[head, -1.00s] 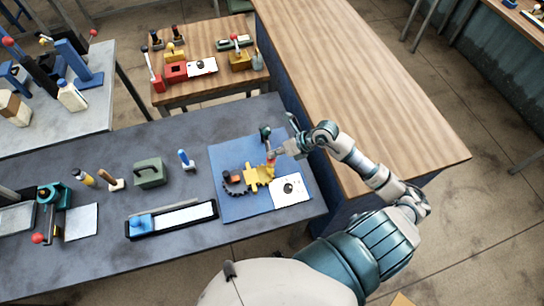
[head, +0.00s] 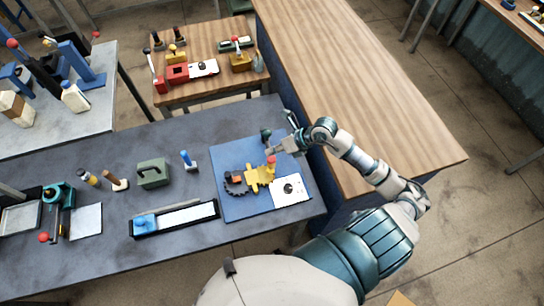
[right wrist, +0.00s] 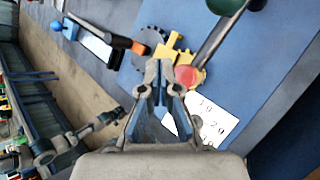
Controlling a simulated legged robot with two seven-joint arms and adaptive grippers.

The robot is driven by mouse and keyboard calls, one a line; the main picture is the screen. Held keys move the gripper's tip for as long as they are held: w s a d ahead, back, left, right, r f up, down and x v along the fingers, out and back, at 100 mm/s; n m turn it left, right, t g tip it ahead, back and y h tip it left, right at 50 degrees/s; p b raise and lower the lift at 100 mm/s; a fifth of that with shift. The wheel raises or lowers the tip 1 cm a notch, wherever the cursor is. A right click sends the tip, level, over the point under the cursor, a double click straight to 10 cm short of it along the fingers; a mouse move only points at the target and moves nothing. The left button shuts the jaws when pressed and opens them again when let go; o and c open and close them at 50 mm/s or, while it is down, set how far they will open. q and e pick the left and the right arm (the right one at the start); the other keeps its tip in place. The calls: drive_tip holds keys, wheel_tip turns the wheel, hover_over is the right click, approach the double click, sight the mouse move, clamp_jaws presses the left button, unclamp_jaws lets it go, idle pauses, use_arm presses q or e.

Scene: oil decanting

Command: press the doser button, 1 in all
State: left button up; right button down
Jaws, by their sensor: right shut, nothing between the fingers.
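The doser on the blue mat (head: 237,205) has a yellow body (head: 259,177) with a round red button (head: 271,160) on top. In the right wrist view the red button (right wrist: 187,76) shows just right of the fingertips, with part of the yellow body (right wrist: 175,50) behind it. My right gripper (head: 274,147) is just beyond the button in the head view and looks apart from it. Its fingers (right wrist: 165,68) are shut and empty. My left gripper is not in view.
A dark gear-like ring (head: 235,185) and a white card (head: 291,191) lie beside the doser. A dark green knob (head: 266,134) stands near the mat's far edge. A black tray (head: 175,220) and a green box (head: 153,174) are to the left.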

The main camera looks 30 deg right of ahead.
sight(272, 159)
drive_tip(key=shift+r+p, duration=1)
drive_tip(key=shift+r, duration=0.8)
drive_tip(key=shift+f, duration=0.1)
